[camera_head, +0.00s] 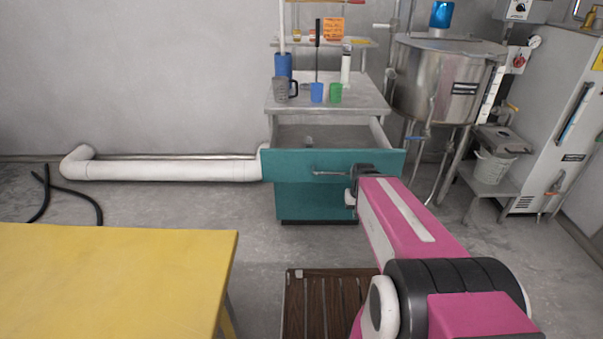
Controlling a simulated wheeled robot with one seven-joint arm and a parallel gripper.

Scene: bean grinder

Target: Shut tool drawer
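The tool drawer (290,165) has a teal front and is pulled out of a teal cabinet (310,205) with a grey top. Its light inside shows behind the front, with a small item near the back. A thin metal handle (328,174) runs across the front. My gripper (357,172) is at the right part of the drawer front, near the handle's right end. My pink arm reaches to it from the lower right. The fingers are small and dark here, and I cannot tell whether they touch the front or are open.
Cups and a mug stand on the cabinet top (375,106). A yellow table (110,280) fills the lower left. A wooden slatted mat (325,305) lies on the floor ahead. A steel tank (435,80) on legs stands right of the cabinet. A white pipe (170,170) runs along the left wall.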

